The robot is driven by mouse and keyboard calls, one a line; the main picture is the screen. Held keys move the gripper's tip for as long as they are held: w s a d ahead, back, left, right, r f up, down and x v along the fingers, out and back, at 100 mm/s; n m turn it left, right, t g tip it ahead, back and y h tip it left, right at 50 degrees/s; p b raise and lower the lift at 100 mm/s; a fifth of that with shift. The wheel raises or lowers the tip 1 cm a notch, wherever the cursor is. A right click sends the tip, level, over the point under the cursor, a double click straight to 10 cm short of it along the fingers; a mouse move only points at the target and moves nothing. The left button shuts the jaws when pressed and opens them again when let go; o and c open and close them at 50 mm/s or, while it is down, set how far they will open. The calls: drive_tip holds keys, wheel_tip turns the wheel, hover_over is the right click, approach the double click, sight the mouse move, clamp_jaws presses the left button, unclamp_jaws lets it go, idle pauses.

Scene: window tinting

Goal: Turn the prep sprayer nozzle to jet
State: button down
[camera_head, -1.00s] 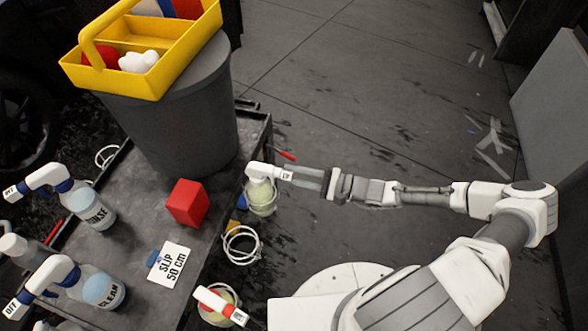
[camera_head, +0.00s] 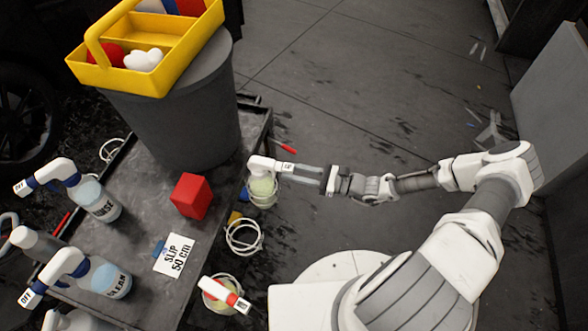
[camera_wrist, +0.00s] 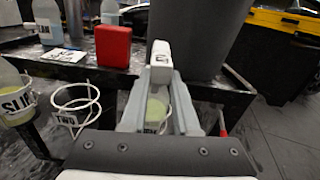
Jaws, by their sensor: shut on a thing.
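A sprayer bottle with a white head (camera_head: 260,163) and pale green liquid (camera_head: 262,188) sits in a wire ring holder at the cart's right edge. Its bottle label is too small to read in full, so I cannot tell whether it says prep. My gripper (camera_head: 286,169) reaches it from the right and is shut on the white nozzle. In the wrist view the white nozzle (camera_wrist: 161,60) shows between my fingertips (camera_wrist: 161,82), with a dark mark on its face that I cannot read. The bottle (camera_wrist: 155,112) shows below, between the fingers.
An empty wire ring (camera_head: 243,238) and a red-and-white-headed sprayer (camera_head: 222,294) hang along the same edge. A red block (camera_head: 191,196), a "SLIP 50 CM" card (camera_head: 174,255), RINSE (camera_head: 95,198) and CLEAN (camera_head: 108,278) bottles stand on the cart. A dark bin (camera_head: 175,125) carries a yellow caddy (camera_head: 150,75).

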drive_tip(key=shift+m, duration=0.6)
drive_tip(key=c, duration=0.6)
unclamp_jaws()
drive_tip(key=shift+c, duration=0.2)
drive_tip(key=shift+s+d, duration=0.1)
drive_tip(key=v, duration=1.7)
drive_tip(key=shift+r, duration=0.1)
